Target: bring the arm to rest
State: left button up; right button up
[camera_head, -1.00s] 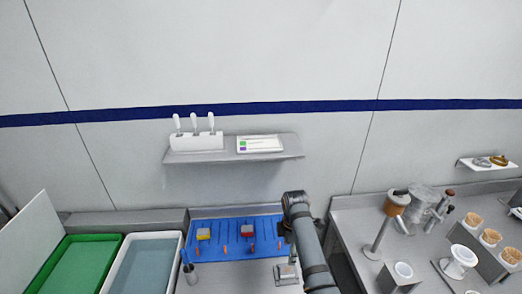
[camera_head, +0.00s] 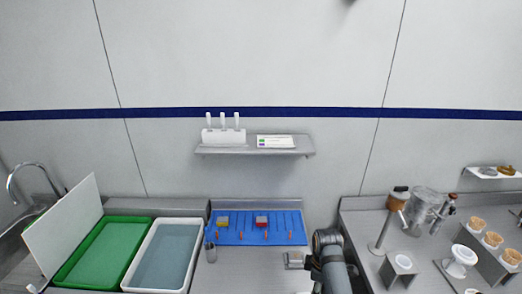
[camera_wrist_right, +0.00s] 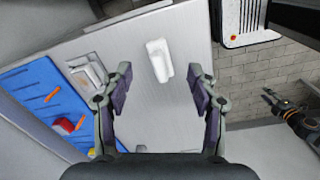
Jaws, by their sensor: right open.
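My right arm (camera_head: 331,262) shows in the head view at the bottom, to the right of the blue board, with a bent joint at its top. Its gripper cannot be made out there. In the right wrist view my right gripper (camera_wrist_right: 160,92) has its two fingers wide apart with nothing between them, above the grey counter (camera_wrist_right: 135,45). My left gripper is in neither view.
The blue board (camera_head: 228,236) carries a yellow block (camera_head: 223,221) and a red block (camera_head: 261,221). A small metal fixture (camera_head: 293,259) is beside my arm. A white piece (camera_wrist_right: 158,60) lies beyond the fingers. Trays (camera_head: 165,255) stand left; coffee gear (camera_head: 425,210) stands right.

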jog(key=s+d+r+m+t, duration=0.25)
jog(key=s+m, duration=0.45)
jog(key=s, duration=0.4)
jog(key=s+d+r+m+t, duration=0.15)
jog(key=s+d+m, duration=0.25)
jog(key=s+m, duration=0.45)
jog(key=s+d+f+n+g+b, duration=0.15)
jog(key=f+b, duration=0.25)
jog(key=f, duration=1.4)
jog(key=s+d+f+g+b, duration=0.1)
jog(key=s+d+f+b, duration=0.2)
jog(key=f, duration=1.5)
pick_arm(q)
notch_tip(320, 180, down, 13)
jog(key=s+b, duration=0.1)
jog(key=b, duration=0.5)
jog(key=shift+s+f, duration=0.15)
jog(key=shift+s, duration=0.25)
pick_arm(e)
jog(key=s+f, duration=1.7)
jog(key=f, duration=0.2)
jog(key=shift+s+a+f+g+h, duration=0.15)
jog(key=shift+s+a+g+h, duration=0.1)
jog(key=shift+s+g+h, duration=0.15)
